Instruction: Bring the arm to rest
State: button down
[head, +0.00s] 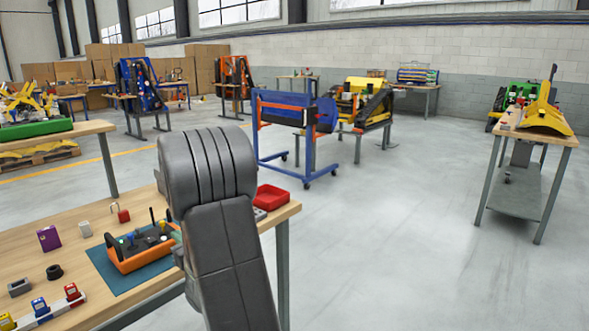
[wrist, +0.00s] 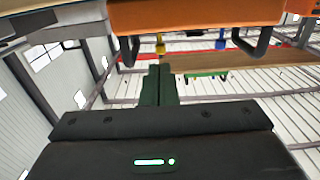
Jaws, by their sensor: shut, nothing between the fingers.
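My gripper (wrist: 158,82) shows in the wrist view with its two dark fingers together and nothing between them. An orange body (wrist: 200,14) with dark bent parts fills the top of that view, close beyond the fingers. I cannot tell whether the fingers touch it. In the head view my grey arm is bent in front of the wooden bench, and it hides my gripper. An orange control box (head: 142,250) with levers sits on a teal mat (head: 100,262) on that bench, just left of my arm.
The wooden bench (head: 75,240) also holds a purple box (head: 48,238), a red padlock (head: 123,215), a red tray (head: 271,197) and several small coloured blocks. A blue wheeled frame (head: 290,125) stands behind. The grey floor (head: 400,240) at right is clear up to a side table (head: 545,136).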

jog(key=shift+v, duration=2.15)
jog(key=shift+w+a+r, duration=0.1)
jog(key=shift+w+a, duration=0.05)
